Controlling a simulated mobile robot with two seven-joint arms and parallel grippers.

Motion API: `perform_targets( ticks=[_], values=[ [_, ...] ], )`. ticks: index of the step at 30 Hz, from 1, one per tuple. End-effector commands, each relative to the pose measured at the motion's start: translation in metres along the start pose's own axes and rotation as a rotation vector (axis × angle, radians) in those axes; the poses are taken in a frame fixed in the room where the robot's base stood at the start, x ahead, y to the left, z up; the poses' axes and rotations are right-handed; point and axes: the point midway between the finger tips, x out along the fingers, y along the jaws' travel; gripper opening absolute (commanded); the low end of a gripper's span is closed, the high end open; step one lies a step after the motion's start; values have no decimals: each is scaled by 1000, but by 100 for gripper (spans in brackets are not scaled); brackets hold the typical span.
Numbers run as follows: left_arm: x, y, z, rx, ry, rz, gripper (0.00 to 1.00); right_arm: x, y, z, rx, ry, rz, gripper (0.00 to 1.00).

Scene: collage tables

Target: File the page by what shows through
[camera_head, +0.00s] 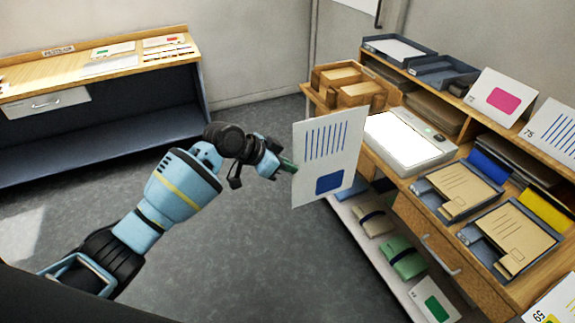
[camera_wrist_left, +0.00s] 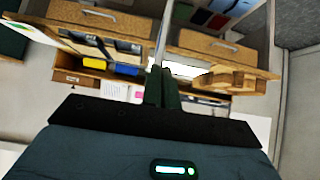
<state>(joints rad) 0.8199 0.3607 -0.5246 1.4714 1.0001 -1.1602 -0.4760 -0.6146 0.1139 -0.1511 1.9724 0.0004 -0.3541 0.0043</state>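My left gripper (camera_head: 287,166) is shut on the edge of a white page (camera_head: 341,133), held upright in the air left of the desk. The page shows blue vertical lines above a blue rounded block. In the left wrist view the fingers (camera_wrist_left: 159,88) are together and the page (camera_wrist_left: 163,38) appears nearly edge-on. A light box (camera_head: 417,157) with a glowing white panel lies on the desk, behind and right of the page. Two grey trays (camera_head: 427,193) (camera_head: 479,238) hold tan envelopes (camera_head: 463,190) (camera_head: 512,237). My right gripper is not in view.
A wooden divided box (camera_head: 324,94) stands beside the light box. A pink-block card (camera_head: 488,87) and a blue-striped card marked 75 (camera_head: 550,120) lean on the shelf. Dark trays (camera_head: 384,42) sit at the back. A second desk (camera_head: 70,75) holds papers at left. Open floor lies between.

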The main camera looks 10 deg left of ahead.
Motion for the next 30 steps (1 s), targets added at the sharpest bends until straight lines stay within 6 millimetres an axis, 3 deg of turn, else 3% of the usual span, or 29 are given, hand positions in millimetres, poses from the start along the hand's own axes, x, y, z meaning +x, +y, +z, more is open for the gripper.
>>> perform_targets(
  ticks=[5, 16, 27, 30],
  values=[
    [2, -2, 2, -104, -1, 89, 0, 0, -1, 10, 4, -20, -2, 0],
    [5, 0, 5, -534, -5, 480, 0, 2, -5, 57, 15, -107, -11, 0],
    [0, 0, 0, -587, -1, 530, 0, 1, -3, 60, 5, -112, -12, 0],
    [3, -1, 3, -655, -4, 589, 0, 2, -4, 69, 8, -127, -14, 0]
  ],
)
